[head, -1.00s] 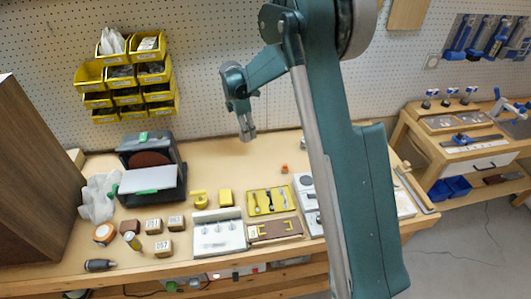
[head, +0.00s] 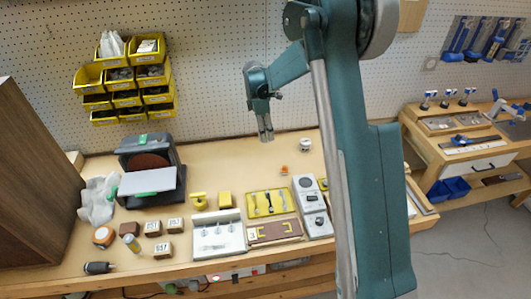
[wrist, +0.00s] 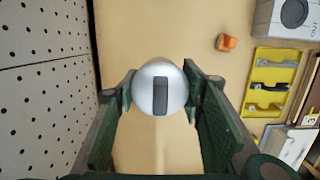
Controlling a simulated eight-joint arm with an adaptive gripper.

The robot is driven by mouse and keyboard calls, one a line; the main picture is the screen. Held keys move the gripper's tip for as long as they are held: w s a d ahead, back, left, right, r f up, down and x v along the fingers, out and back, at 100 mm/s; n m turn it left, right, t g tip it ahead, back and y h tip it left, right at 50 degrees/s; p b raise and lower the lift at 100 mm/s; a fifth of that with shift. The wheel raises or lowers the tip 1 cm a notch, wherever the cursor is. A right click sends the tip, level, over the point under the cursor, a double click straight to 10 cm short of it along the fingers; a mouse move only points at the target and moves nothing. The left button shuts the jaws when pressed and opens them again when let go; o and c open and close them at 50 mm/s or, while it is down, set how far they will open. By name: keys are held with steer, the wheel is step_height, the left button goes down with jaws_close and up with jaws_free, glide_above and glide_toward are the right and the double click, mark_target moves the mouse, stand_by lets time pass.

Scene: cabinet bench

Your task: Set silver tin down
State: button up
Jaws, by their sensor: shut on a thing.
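The silver tin (wrist: 161,88) shows in the wrist view as a rounded, shiny silver shape with a dark rectangular mark. It sits between the two fingers of my gripper (wrist: 160,95), which is shut on it. In the head view my gripper (head: 266,135) points down over the back part of the wooden bench (head: 230,160), close to the pegboard. I cannot clearly make out the tin at the fingertips there. The height of the tin above the bench is hard to tell.
A small whitish round object (head: 304,145) stands on the bench right of my gripper. An orange piece (head: 284,170), yellow tool tray (head: 250,205) and grey device (head: 312,205) lie nearer the front. A sander (head: 150,165) stands left. The back middle is mostly clear.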

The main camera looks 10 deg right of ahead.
steer(key=shift+f+b, duration=0.3)
steer(key=shift+f, duration=2.7)
steer(key=shift+f, duration=1.9)
steer(key=shift+f+b, duration=0.15)
steer(key=shift+b, duration=0.15)
steer(key=o, duration=1.6)
steer(key=shift+o, duration=0.2)
steer(key=r, duration=0.4)
steer(key=a+r+p, duration=0.1)
steer(key=r, duration=0.3)
steer(key=a+r, duration=0.1)
steer(key=r, duration=0.3)
steer(key=shift+r, duration=0.1)
